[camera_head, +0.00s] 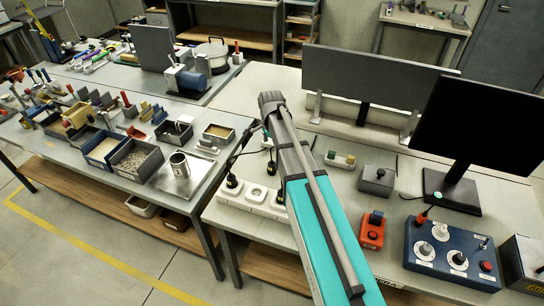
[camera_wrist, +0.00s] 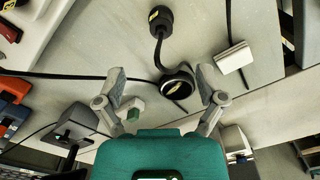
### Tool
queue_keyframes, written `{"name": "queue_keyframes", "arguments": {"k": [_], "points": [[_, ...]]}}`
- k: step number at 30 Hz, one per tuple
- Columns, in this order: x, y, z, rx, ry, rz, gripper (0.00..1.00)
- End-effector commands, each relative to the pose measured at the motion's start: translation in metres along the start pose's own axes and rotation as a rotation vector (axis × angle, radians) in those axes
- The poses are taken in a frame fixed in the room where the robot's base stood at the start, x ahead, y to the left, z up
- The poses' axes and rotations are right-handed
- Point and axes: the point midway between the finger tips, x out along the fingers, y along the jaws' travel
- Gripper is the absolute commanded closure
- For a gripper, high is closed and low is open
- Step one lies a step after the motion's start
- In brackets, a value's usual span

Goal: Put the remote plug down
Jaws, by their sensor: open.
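My gripper (camera_wrist: 161,84) is open in the wrist view, its two fingers spread wide with nothing clamped between them. A black round plug-like piece (camera_wrist: 178,86) lies between the fingertips, apart from both as far as I can see. A black cable runs from near it up to a black plug (camera_wrist: 159,17) with a small yellow mark. I cannot tell for certain which of the two is the remote plug. In the head view my gripper (camera_head: 271,98) is seen from behind, and my arm hides part of the bench below it. Black plugs (camera_head: 232,183) show at the white socket strip (camera_head: 257,197).
A white block (camera_wrist: 235,57) lies right of the fingers. On the bench stand a grey box (camera_head: 378,180), an orange box (camera_head: 371,231), a blue control box (camera_head: 450,254) and a black monitor (camera_head: 480,122). A grey panel (camera_head: 375,76) stands behind. Cables cross the surface.

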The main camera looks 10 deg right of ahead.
Motion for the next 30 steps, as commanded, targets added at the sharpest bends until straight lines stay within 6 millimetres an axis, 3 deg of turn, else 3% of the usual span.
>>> {"name": "queue_keyframes", "arguments": {"k": [8, 24, 30], "points": [[0.0, 0.034, 0.015, -0.185, 0.0, 0.0, 0.11], [0.0, 0.155, 0.069, -0.972, 0.001, 0.0, 0.11], [0.0, 0.179, 0.079, -1.157, 0.001, 0.0, 0.11]]}}
